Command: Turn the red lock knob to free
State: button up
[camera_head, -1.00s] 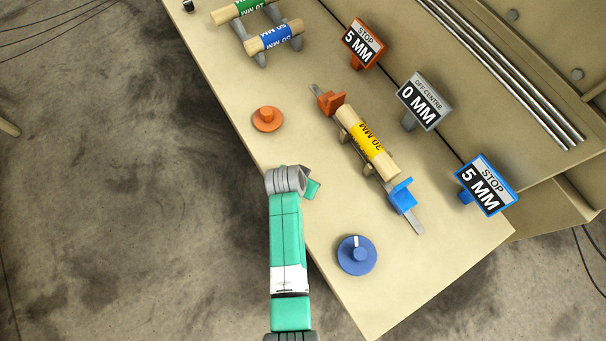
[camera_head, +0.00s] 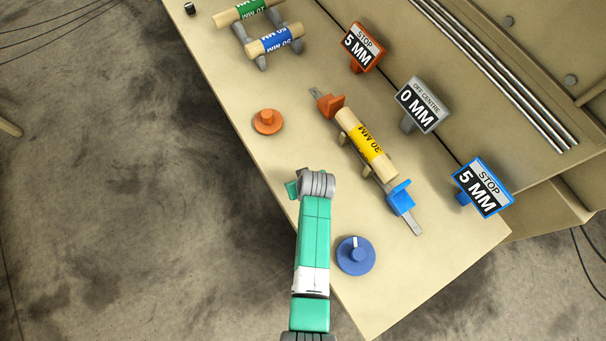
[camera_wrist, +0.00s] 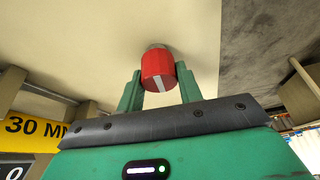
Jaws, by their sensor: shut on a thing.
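The red lock knob (camera_wrist: 158,70) shows in the wrist view as a short red cylinder with a white stripe on its face. It stands on a grey collar against a beige surface. My gripper (camera_wrist: 160,88) has one green finger on each side of it and is shut on it. The stripe runs slightly tilted, from upper left to lower right. In the head view, my arm's end is over the table's front-left edge, between the orange dial and the blue dial; the red knob and my fingertips cannot be made out there.
An orange dial (camera_head: 267,121) and a blue dial (camera_head: 355,255) sit on the beige table (camera_head: 300,140). A roller with a yellow 30 MM band (camera_head: 367,143) lies between an orange and a blue stop. Several signs stand behind it. Two spare rollers rest at the back left.

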jog(key=shift+n, duration=0.8)
jog(key=shift+n+y, duration=0.3)
jog(key=shift+y, duration=0.1)
jog(key=o, duration=1)
jog(key=v, duration=0.8)
jog(key=shift+w+a+p, duration=0.1)
jog(key=shift+w+p, duration=0.05)
jog(key=shift+p, duration=0.15)
